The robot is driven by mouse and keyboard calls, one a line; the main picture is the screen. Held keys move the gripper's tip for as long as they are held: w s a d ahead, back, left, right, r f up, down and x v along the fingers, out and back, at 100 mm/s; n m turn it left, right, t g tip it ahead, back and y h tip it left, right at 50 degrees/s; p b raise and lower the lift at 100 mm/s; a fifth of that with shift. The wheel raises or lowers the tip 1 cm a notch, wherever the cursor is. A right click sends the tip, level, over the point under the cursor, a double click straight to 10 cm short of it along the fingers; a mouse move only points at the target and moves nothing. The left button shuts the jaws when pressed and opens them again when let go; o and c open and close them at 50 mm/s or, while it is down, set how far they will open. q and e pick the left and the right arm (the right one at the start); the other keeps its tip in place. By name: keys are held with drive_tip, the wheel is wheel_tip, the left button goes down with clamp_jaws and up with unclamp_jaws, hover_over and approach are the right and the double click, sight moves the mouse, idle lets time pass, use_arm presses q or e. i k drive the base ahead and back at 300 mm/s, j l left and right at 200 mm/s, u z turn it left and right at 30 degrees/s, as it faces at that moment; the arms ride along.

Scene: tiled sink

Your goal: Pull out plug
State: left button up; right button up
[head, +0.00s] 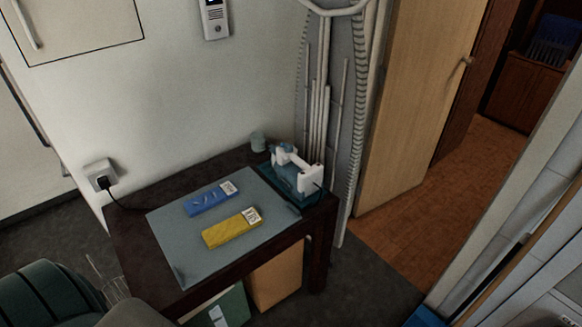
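A black plug (103,182) sits in a white wall socket (98,172) on the left, low on the pale wall and just behind the table's left back corner. A thin black cable (119,204) hangs from the plug and runs to the dark table top, where I lose it against the dark surface. Nothing is touching the plug. Neither of my grippers shows in the head view, so I cannot see whether they are open or shut.
A dark table (135,230) carries a grey-blue mat (180,262), a blue box (205,199), a yellow box (225,230) and a white-and-blue device (296,172). A dark green rounded thing (48,297) is at lower left. A wooden door (415,90) and clear floor (425,225) are right.

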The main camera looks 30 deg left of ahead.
sight(104, 183)
drive_tip(key=u, duration=2.25)
drive_tip(key=i+j+z, duration=0.15)
drive_tip(key=j, duration=0.25)
drive_tip(key=i+j+z, duration=0.1)
drive_tip(key=j, duration=0.35)
drive_tip(key=i+j+z, duration=0.15)
drive_tip(key=j, duration=0.3)
drive_tip(key=i+j+z, duration=0.15)
drive_tip(key=j, duration=0.3)
drive_tip(key=i+j+z, duration=0.1)
drive_tip(key=j, duration=0.35)
